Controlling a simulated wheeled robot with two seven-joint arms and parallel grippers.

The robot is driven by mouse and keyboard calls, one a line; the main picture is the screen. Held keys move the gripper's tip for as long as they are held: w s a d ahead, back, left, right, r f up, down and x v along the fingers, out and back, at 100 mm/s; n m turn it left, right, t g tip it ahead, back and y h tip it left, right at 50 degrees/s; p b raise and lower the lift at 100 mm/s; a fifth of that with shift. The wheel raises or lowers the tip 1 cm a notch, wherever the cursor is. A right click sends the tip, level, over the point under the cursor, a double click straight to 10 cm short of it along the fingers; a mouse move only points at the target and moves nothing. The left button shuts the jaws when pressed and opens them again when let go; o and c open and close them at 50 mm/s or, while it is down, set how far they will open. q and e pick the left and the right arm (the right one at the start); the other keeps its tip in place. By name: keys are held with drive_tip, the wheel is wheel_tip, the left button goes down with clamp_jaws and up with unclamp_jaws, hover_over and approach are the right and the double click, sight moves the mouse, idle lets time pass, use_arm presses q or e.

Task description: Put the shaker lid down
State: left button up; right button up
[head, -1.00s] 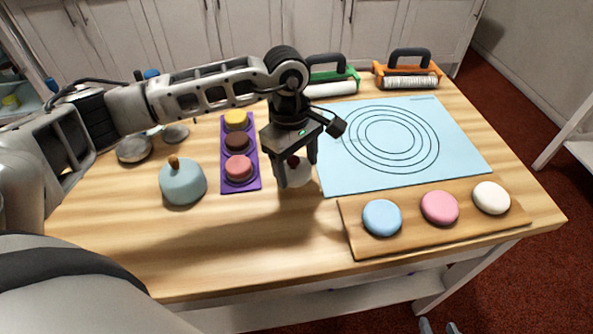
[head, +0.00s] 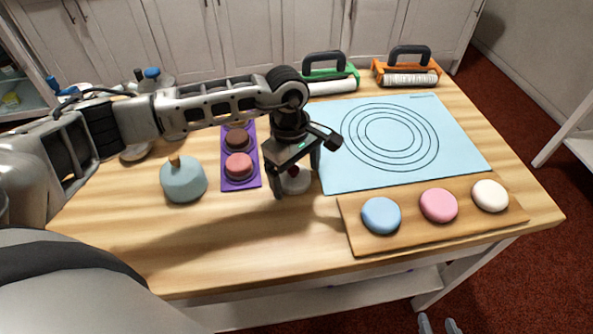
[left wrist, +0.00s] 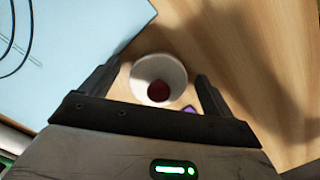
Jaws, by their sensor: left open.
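The shaker lid, a small white round piece (head: 297,184) with a dark red knob, rests on the wooden table just left of the blue mat. It also shows in the left wrist view (left wrist: 139,73). My left gripper (head: 297,179) is open above and around it. In the left wrist view, my left gripper (left wrist: 157,72) has one finger on each side of the lid, with a gap on both sides. Two grey fingertips of my right gripper (head: 438,325) show at the bottom edge, apart, with nothing between them.
A purple tray (head: 253,150) with small round cakes lies left of the lid. A blue dome with a wooden knob (head: 184,181) stands further left. The blue mat (head: 460,165) and a board (head: 350,215) with three round pieces lie right. Front-left table is clear.

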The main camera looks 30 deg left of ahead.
use_arm(q)
drive_tip(key=shift+r+p, duration=0.3)
drive_tip(key=shift+w+a+r, duration=0.1)
drive_tip(key=shift+r, duration=0.25)
wheel_tip(320, 180, up, 11)
drive_tip(key=a+b, duration=0.1)
drive_tip(key=b, duration=0.1)
drive_tip(key=shift+w+a, duration=0.1)
drive_tip(key=shift+f, duration=0.1)
